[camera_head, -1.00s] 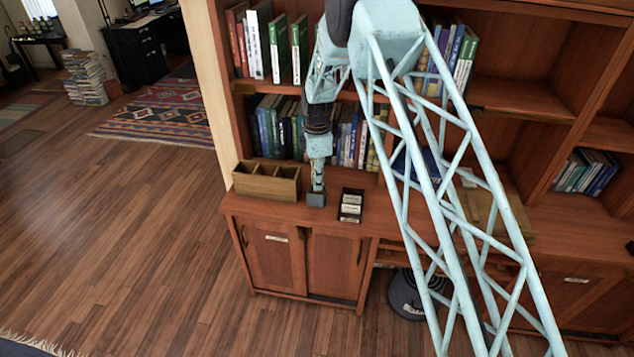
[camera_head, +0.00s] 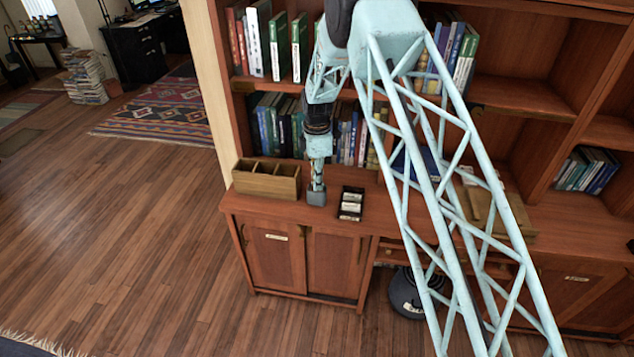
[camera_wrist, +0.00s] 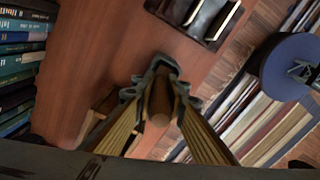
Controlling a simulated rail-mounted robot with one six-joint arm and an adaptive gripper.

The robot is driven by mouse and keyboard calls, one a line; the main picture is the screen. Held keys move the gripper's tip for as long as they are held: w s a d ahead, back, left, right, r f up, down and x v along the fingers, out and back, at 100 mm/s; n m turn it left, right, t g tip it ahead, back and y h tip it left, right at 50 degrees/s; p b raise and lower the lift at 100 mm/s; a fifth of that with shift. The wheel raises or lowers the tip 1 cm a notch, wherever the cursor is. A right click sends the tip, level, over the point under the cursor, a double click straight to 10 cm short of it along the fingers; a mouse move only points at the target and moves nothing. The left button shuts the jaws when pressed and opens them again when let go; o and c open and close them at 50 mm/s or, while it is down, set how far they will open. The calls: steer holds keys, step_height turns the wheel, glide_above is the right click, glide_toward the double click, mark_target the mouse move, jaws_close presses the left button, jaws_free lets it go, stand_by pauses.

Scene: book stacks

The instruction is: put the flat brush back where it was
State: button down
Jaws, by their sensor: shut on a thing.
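My gripper (camera_head: 316,198) points down over the cabinet top, between a wooden organizer and a small black tray. In the wrist view my gripper (camera_wrist: 160,85) is shut on a brown wooden handle, which I take as the flat brush (camera_wrist: 160,108). The handle stands between the two fingers, its rounded end towards the camera. The brush's bristles are hidden below the jaws. In the head view the brush cannot be made out. I cannot tell whether its lower end touches the cabinet top.
The wooden organizer (camera_head: 266,187) with open compartments stands just left of my gripper. The black tray (camera_head: 351,193) with pale cards is close on the right. Rows of books (camera_head: 275,125) fill the shelf behind. A strip of cabinet top (camera_head: 285,207) in front is bare.

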steer(key=shift+f, duration=0.1)
steer(key=c, duration=2.5)
jaws_free()
steer(key=shift+c, duration=0.2)
step_height(320, 180, up, 11)
steer(key=shift+f, duration=0.1)
steer(key=shift+r, duration=0.6)
steer(key=shift+r, duration=0.1)
